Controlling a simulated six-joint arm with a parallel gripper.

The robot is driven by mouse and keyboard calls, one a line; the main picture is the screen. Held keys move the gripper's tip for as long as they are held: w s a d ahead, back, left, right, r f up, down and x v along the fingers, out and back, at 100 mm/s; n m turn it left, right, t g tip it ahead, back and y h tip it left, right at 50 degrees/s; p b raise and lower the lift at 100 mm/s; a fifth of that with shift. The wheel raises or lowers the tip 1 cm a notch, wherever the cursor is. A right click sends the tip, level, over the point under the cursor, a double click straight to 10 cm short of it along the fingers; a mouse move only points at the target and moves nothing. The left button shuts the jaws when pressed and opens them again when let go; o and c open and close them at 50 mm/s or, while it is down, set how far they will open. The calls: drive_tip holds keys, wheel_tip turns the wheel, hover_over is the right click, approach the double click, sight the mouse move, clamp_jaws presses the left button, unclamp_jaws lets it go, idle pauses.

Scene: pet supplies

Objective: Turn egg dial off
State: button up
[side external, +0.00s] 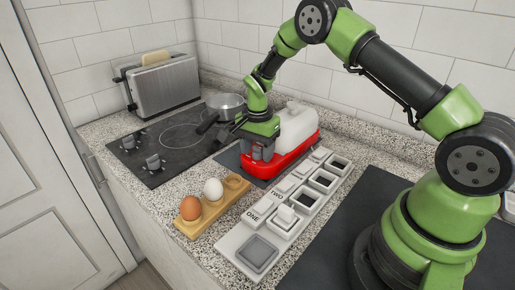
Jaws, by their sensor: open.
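A red appliance (292,158) with a white, rounded top (298,124) stands on a dark mat in the middle of the counter. I take it for the egg cooker. My gripper (259,152) is open at the appliance's left end, pointing down. Its grey parts overlap that end, so a dial there is hidden or cannot be made out. I cannot tell whether the fingers touch it. A wooden egg holder (212,211) in front carries a brown egg (191,208) and a white egg (213,189), with an empty hollow at its right end.
A black cooktop (178,147) with knobs (153,163) lies at left, with a pan (228,104) at its back right. A toaster (161,86) with bread stands behind. A white tray (238,237) marked ONE and TWO runs along the right of the appliance.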

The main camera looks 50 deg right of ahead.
sight(258, 147)
drive_tip(key=c, duration=0.9)
drive_tip(key=shift+n, duration=0.7)
drive_tip(key=shift+c, duration=0.2)
drive_tip(key=o, duration=0.9)
drive_tip(key=shift+o, duration=0.2)
wheel_tip(258, 147, up, 10)
